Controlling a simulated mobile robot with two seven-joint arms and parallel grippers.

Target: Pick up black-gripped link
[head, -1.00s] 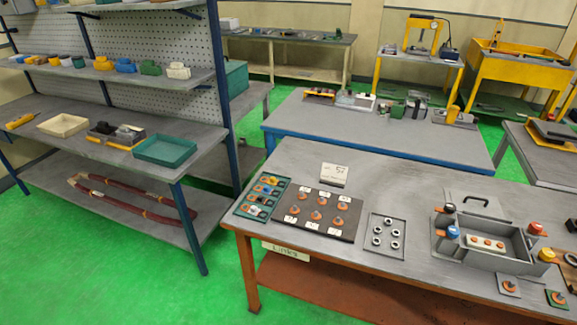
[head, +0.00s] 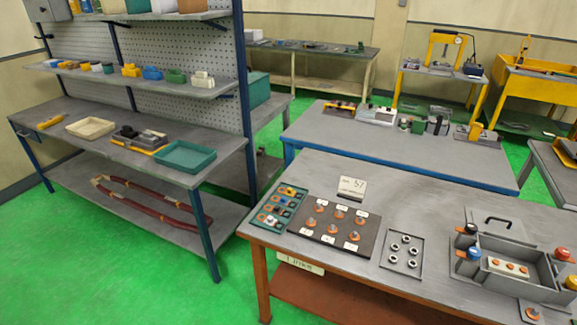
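A small teal tray (head: 299,192) lies at the left end of the front workbench (head: 385,187). It holds several small links with coloured grips; dark, blue, white and orange parts show. They are too small to tell for certain which one has the black grip. Neither of my grippers is in view.
A shelf rack (head: 140,137) stands left. Green floor (head: 120,270) is free in front of it.

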